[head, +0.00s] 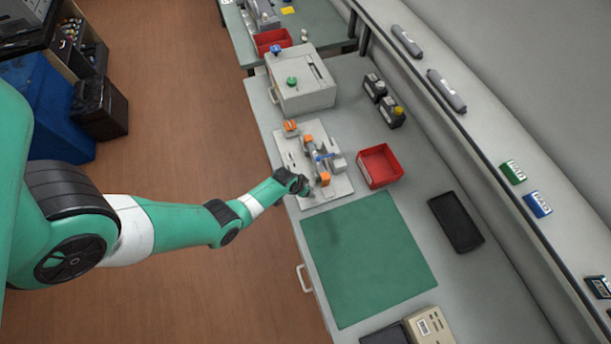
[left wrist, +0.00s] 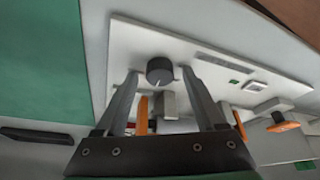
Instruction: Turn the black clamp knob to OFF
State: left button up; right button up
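The black clamp knob (left wrist: 160,70) is round with a thin white mark on its face. It sits on the pale fixture plate (left wrist: 215,55), which also shows on the bench in the head view (head: 338,187). My left gripper (head: 303,186) is over the near-left corner of this plate. In the left wrist view its two fingers (left wrist: 159,74) are spread, with the knob between their tips and gaps on both sides. The gripper appears empty. In the head view the knob cannot be made out beside the gripper. My right gripper is in neither view.
Orange handles (head: 291,126) and a clamped grey part stand on the plate. A red bin (head: 380,166) is right of it, a green mat (head: 368,258) in front, and a grey box-shaped machine (head: 302,85) behind. A black tray (head: 456,221) lies farther right.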

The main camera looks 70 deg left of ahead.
pick_arm(q)
grip_shut()
